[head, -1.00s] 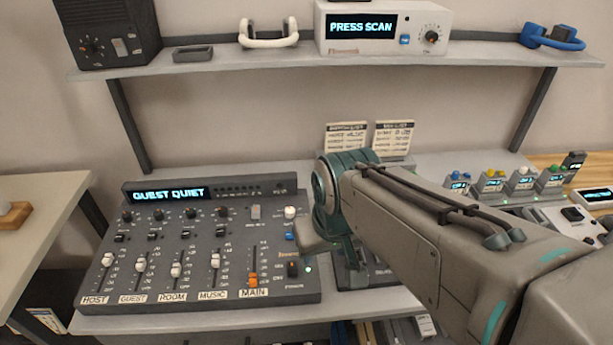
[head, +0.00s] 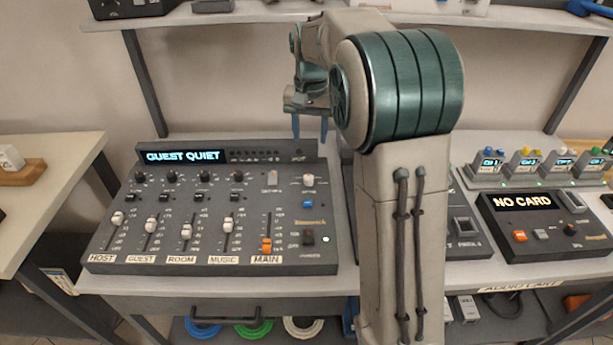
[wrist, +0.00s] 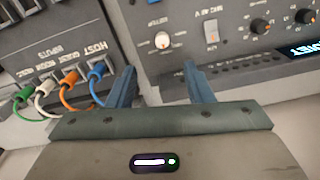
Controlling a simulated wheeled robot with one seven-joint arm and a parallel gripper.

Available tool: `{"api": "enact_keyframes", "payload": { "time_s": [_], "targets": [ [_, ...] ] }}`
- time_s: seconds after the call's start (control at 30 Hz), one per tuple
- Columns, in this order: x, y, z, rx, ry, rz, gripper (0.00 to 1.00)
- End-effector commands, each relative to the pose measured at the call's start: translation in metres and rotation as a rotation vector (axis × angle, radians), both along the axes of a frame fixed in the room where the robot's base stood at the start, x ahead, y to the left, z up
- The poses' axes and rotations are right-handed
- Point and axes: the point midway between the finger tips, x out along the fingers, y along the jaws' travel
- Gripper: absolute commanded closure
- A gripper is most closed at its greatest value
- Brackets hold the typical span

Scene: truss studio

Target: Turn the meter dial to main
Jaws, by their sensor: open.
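The dark mixing console (head: 130,232) stands on the bench, its display reading GUEST QUIET. A white knob (head: 308,180) sits at its upper right, above a blue button; it looks like the meter dial, but its label is too small to read. My gripper (head: 310,128) is raised over the console's back right corner, fingers pointing down, open and empty. In the wrist view, the white knob (wrist: 162,41) shows beyond the gap between the two blue fingers (wrist: 160,75), apart from both. The knob's pointer direction cannot be read.
A patch box (wrist: 50,50) with coloured cables stands beside the console in the wrist view. The NO CARD unit (head: 530,225) is to the right. A shelf (head: 230,18) runs above. My arm hides the bench right of the console.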

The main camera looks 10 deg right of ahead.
Motion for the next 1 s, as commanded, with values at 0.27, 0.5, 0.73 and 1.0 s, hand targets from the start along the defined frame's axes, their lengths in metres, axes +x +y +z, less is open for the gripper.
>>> {"api": "enact_keyframes", "payload": {
  "time_s": [0.27,0.5,0.73,1.0],
  "targets": [
    [0.012,0.001,-0.020,-0.004,0.015,-0.017,0.53],
    [0.011,0.001,-0.067,-0.003,0.016,-0.017,0.53],
    [0.011,0.001,-0.114,-0.003,0.015,-0.016,0.53],
    [0.012,0.001,-0.143,-0.004,0.011,-0.016,0.53]
  ]
}}
